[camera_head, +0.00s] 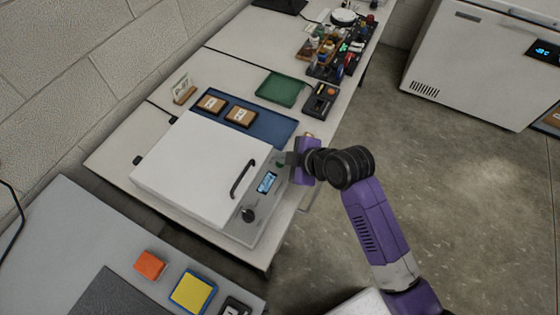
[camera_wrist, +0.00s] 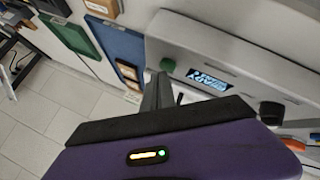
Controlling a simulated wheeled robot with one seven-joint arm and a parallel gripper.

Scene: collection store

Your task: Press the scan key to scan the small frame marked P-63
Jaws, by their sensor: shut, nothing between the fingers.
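The scanner (camera_head: 195,165) is a white box with its lid down and a dark handle on the lid. Its front panel carries a lit display (camera_head: 267,182), a dark knob (camera_head: 248,215) and a small green key (camera_head: 281,162).
A card on a wooden stand (camera_head: 183,90) stands behind the mat. A green tray (camera_head: 280,89), a dark device (camera_head: 321,100) and a cluttered rack (camera_head: 335,55) lie farther along the table. Orange (camera_head: 150,264) and yellow (camera_head: 193,291) blocks lie on the near table. Floor at right is clear.

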